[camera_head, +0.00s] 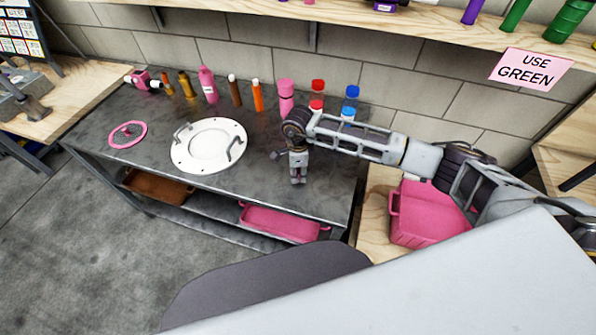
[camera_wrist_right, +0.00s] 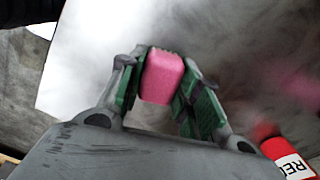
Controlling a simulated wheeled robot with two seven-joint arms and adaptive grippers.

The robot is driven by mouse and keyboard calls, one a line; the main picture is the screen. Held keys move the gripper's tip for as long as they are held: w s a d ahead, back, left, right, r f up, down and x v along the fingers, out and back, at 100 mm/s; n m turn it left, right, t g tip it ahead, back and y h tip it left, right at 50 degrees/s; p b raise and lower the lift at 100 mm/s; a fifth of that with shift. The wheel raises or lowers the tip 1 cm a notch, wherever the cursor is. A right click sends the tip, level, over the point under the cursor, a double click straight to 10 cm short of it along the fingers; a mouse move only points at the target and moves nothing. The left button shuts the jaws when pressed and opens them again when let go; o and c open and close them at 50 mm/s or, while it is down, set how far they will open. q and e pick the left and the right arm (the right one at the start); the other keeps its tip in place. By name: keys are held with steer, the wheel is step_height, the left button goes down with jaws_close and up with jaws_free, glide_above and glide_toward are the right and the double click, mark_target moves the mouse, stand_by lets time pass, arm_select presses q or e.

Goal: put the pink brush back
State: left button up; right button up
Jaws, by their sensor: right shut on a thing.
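My right gripper (camera_head: 298,178) is above the right part of the grey metal workbench, pointing down. In the right wrist view, my right gripper (camera_wrist_right: 160,95) is shut on a pink block-shaped thing (camera_wrist_right: 162,77), which looks like the pink brush. My left gripper is in neither view.
A round white plate with handles (camera_head: 208,146) and a pink ring (camera_head: 128,134) lie on the workbench (camera_head: 262,168). Several bottles line its back, including a pink one (camera_head: 208,86). A pink tray (camera_head: 280,223) is on the lower shelf. A pink bin (camera_head: 425,216) stands at right.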

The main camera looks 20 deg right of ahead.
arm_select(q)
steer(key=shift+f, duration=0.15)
arm_select(e)
steer(key=shift+f, duration=0.15)
steer(key=o, duration=1.1)
steer(key=shift+r, duration=0.2)
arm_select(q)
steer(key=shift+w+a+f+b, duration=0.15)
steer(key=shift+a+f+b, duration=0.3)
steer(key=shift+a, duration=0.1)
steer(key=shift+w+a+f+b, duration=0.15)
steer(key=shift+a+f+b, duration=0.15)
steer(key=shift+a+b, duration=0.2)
arm_select(e)
step_height(320, 180, up, 12)
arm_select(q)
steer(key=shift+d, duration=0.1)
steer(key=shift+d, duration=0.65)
